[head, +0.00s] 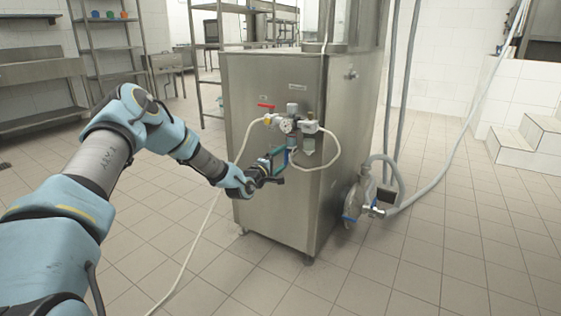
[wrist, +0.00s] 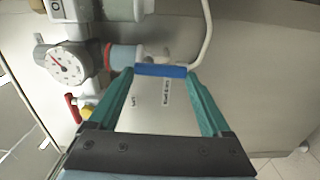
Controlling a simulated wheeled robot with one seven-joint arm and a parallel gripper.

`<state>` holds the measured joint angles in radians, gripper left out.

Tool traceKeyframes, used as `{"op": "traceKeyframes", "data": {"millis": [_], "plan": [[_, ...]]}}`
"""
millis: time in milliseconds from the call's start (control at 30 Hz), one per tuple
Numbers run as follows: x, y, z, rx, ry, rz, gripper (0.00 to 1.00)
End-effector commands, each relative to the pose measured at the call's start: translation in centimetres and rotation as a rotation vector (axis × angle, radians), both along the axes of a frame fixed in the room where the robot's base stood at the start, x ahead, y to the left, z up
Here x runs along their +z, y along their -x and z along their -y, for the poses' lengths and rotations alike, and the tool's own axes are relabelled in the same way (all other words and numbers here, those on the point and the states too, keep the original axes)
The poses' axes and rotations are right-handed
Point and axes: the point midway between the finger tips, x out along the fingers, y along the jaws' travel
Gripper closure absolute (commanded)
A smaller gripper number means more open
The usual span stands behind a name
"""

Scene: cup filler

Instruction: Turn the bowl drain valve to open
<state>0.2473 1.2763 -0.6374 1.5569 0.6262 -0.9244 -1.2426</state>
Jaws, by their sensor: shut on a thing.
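The machine is a tall stainless steel cabinet (head: 265,90) with valves and a gauge on its side. My gripper (head: 280,155) is at this side, below the gauge. In the wrist view its two teal fingers (wrist: 160,73) are shut on a blue handle (wrist: 160,70), which lies crosswise between the fingertips. A grey valve body behind the handle is only partly visible. In the head view my gripper hides the blue handle.
A round gauge (head: 286,126) (wrist: 68,65), a red lever (head: 266,106) (wrist: 73,108) and a white hose (head: 335,150) are close to my gripper. A pump (head: 360,198) with a grey hose stands at the cabinet's right. The tiled floor in front is mostly clear.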

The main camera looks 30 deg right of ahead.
Motion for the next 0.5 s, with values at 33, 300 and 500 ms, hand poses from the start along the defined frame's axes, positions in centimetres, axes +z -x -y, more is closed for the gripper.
{"op": "traceKeyframes", "data": {"millis": [33,300,500], "plan": [[-0.20,0.01,-0.07,0.001,0.006,-0.014,0.73],[-0.20,0.10,-0.03,0.000,0.025,-0.049,0.73],[-0.20,0.11,-0.02,0.000,0.025,-0.051,0.73]]}}
